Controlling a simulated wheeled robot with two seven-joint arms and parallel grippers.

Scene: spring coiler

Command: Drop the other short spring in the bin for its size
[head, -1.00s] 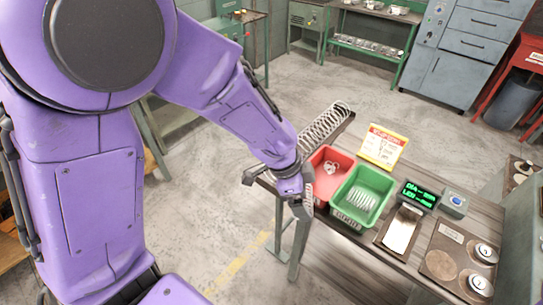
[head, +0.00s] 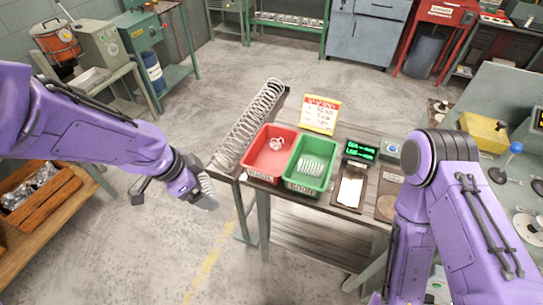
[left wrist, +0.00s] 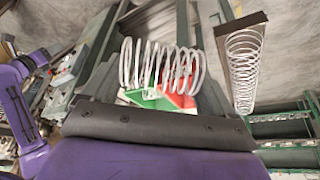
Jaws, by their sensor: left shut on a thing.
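My left gripper (head: 203,196) is shut on a short silver spring (head: 207,184), held off the table's left end, left of the bins. The left wrist view shows this spring (left wrist: 160,66) lying crosswise between the fingers. The red bin (head: 262,174) holds a small ring-shaped coil (head: 276,143). The green bin (head: 300,184) beside it holds a silver spring or springs (head: 311,165). Both bins stand on the table's front left part. My right arm stands at the right, but its gripper is out of view.
A yellow and red sign (head: 321,114) stands behind the bins. Right of them are a green-lit display (head: 360,151) and a pale plate (head: 350,192). Floor is open left of the table.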

